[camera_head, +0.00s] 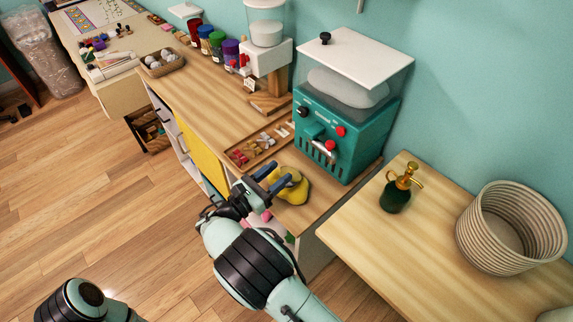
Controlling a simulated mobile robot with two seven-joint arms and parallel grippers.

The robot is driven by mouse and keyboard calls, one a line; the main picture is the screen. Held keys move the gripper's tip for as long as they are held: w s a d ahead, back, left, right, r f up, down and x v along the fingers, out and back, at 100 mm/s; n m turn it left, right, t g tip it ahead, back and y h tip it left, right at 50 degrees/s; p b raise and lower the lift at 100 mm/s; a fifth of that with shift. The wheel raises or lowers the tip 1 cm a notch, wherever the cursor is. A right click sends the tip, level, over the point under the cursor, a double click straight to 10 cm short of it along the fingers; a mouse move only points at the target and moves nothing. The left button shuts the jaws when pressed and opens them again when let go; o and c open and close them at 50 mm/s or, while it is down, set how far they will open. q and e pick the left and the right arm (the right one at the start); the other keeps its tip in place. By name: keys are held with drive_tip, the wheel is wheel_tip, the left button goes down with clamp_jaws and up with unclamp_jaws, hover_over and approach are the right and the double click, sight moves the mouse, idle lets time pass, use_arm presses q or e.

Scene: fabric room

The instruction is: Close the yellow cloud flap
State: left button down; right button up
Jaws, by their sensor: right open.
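A yellow, rounded, cloud-like piece (297,192) sits at the front of the teal machine (345,135), low by the wooden counter. It is partly hidden by my right gripper (272,178). The right gripper is open, with its two dark blue fingertips at the left side of the yellow piece. I cannot tell whether they touch it, nor how far the flap is open. Only a part of my left arm shows at the bottom left; its gripper is out of view.
A wooden tray (240,156) of small pieces lies left of the machine. A white dispenser (266,55) and several colored jars stand behind. Open floor lies at left.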

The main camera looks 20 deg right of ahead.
drive_tip(key=r+v, duration=0.1)
drive_tip(key=v, duration=0.7)
drive_tip(key=shift+a+f, duration=0.3)
drive_tip(key=shift+a, duration=0.05)
drive_tip(key=shift+s, duration=0.1)
